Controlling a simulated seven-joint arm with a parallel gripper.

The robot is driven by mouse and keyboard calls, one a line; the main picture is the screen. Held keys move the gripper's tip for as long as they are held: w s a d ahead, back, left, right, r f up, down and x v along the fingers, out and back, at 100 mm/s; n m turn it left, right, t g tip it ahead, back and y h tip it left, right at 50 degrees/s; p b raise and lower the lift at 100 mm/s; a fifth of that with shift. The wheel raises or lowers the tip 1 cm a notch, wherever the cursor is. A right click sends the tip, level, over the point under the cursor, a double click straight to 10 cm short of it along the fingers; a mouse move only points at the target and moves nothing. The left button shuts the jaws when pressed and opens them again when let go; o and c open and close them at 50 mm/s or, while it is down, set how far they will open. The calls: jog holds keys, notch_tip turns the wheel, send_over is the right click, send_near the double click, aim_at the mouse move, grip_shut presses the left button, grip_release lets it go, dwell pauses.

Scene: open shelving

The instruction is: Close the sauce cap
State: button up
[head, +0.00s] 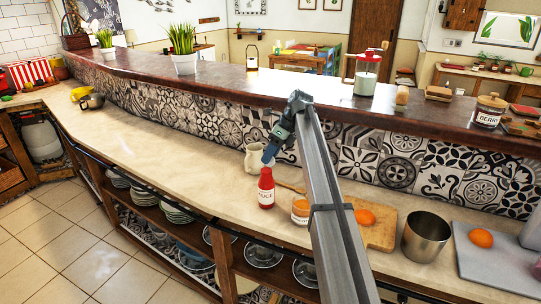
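A red sauce bottle (266,190) with a white label stands upright on the beige counter. A small pale blue-grey piece, which may be its cap or my fingertip, shows just above its neck. My gripper (268,158) is at the end of my grey arm, pointing down over the bottle's top. The fingers are small and dark here, and I cannot tell whether they are open, shut or touching the bottle. The state of the cap is too small to make out.
A cream jug (254,158) stands close behind the bottle. A labelled jar (300,209) is to its right, partly behind my arm. A cutting board (378,235) with an orange fruit and a metal pot (426,236) lie further right. The counter left of the bottle is clear.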

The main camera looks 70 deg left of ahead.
grip_shut()
jog(key=shift+s+d, duration=0.1)
jog(key=shift+d, duration=0.05)
dwell(0.5)
jog(key=shift+s+d+r+n+t+y, duration=0.15)
jog(key=shift+d+t+y, duration=0.1)
jog(key=shift+t+y, duration=0.2)
jog(key=shift+s+d+f+n+t+y, duration=0.1)
jog(key=shift+s+d+n+t+y, duration=0.1)
jog(key=shift+t+y, duration=0.25)
jog(key=shift+s+d+r+n+t+y, duration=0.1)
jog(key=shift+s+d+n+t+y, duration=0.1)
jog(key=shift+t+y, duration=0.4)
jog(key=shift+s+d+n+t+y, duration=0.1)
jog(key=shift+d+t+y, duration=0.05)
jog(key=shift+t+y, duration=0.4)
grip_release()
jog(key=shift+a, duration=0.1)
